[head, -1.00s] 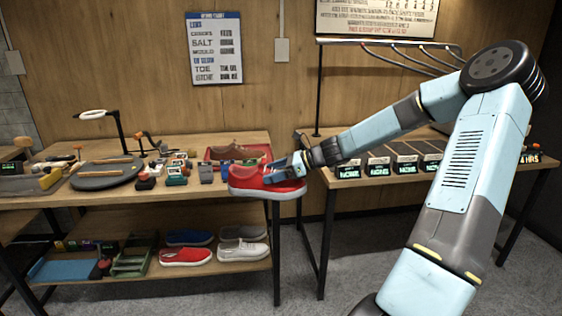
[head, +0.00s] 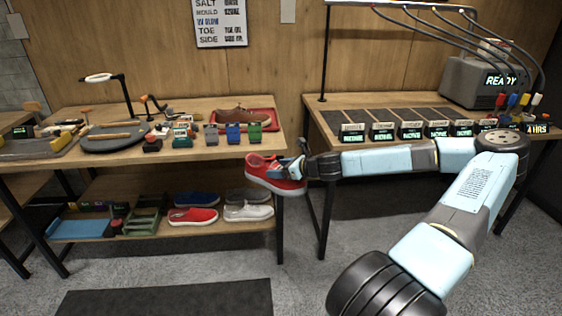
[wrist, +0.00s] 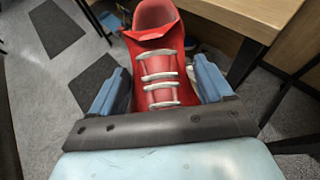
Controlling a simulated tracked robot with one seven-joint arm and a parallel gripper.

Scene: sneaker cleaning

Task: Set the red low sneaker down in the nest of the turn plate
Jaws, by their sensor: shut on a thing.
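The red low sneaker (head: 268,175) has white laces and a pale sole. My gripper (head: 290,170) is shut on it and holds it in the air, tilted, at the right end of the left bench. In the wrist view the sneaker (wrist: 158,60) sits between the two blue fingers of my gripper (wrist: 158,92), its heel opening pointing away. The turn plate (head: 115,143) is a dark round disc at the left of the bench top, with a wooden-handled tool lying across it. Its nest cannot be made out at this size.
The lower shelf holds several shoes, including another red one (head: 193,216). Open floor lies in front.

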